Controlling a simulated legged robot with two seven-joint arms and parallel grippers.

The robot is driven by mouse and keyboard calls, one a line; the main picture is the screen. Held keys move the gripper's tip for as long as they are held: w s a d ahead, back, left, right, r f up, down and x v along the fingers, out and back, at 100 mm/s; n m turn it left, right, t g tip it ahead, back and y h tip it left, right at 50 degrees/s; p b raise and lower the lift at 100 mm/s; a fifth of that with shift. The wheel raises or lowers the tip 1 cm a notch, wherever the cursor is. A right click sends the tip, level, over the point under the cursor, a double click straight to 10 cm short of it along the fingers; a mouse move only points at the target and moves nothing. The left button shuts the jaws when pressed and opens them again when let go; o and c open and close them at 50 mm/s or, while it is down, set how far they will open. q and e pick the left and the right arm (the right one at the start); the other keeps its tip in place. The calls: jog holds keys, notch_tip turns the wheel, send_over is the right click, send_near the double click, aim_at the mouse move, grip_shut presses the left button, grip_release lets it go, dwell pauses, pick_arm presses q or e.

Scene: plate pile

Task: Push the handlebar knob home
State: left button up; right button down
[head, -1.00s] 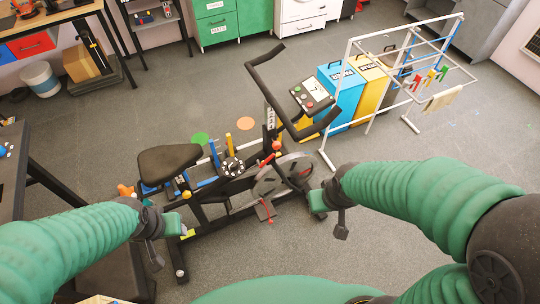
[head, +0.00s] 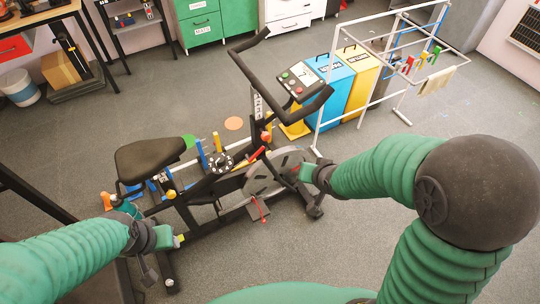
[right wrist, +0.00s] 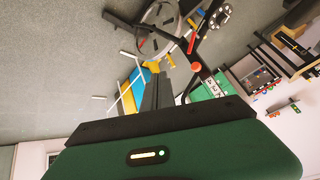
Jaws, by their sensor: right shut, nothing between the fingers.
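The exercise bike's black handlebar (head: 290,80) stands over its upright post in the head view. A small red-orange knob (head: 266,136) sits on that post, below the handlebar; it also shows in the right wrist view (right wrist: 197,67). I cannot tell how deep the knob sits. My right gripper (head: 300,172) is shut and empty, in front of the grey flywheel, below and right of the knob and apart from it. Its dark fingers (right wrist: 158,90) show left of the knob in the right wrist view. My left gripper (head: 178,240) is by the rear frame; its jaws are unclear.
The black saddle (head: 157,160) is on the left. Blue (head: 333,88) and yellow (head: 362,72) bins and a white rack (head: 402,108) stand behind right. The floor in front of the rack is clear.

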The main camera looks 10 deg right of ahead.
jog(key=w+f+m+t+b, duration=0.4)
jog(key=w+f+b, duration=0.4)
jog(key=f, duration=0.3)
jog(key=m+t+y+b, duration=0.5)
jog(key=m+t+b, duration=0.1)
jog(key=b, duration=0.6)
send_near(267, 138)
jog(key=b+x, duration=0.3)
jog(key=x, duration=0.3)
jog(key=shift+w+a+f, duration=0.1)
jog(key=shift+w, duration=0.15)
pick_arm(q)
jog(key=s+x, duration=0.3)
jog(key=x, duration=1)
jog(key=s+f+x, duration=0.1)
jog(key=s+x, duration=0.2)
jog(key=x, duration=1)
jog(key=shift+w+f, duration=0.25)
jog(key=shift+f, duration=0.3)
pick_arm(e)
jog(key=shift+w, duration=0.2)
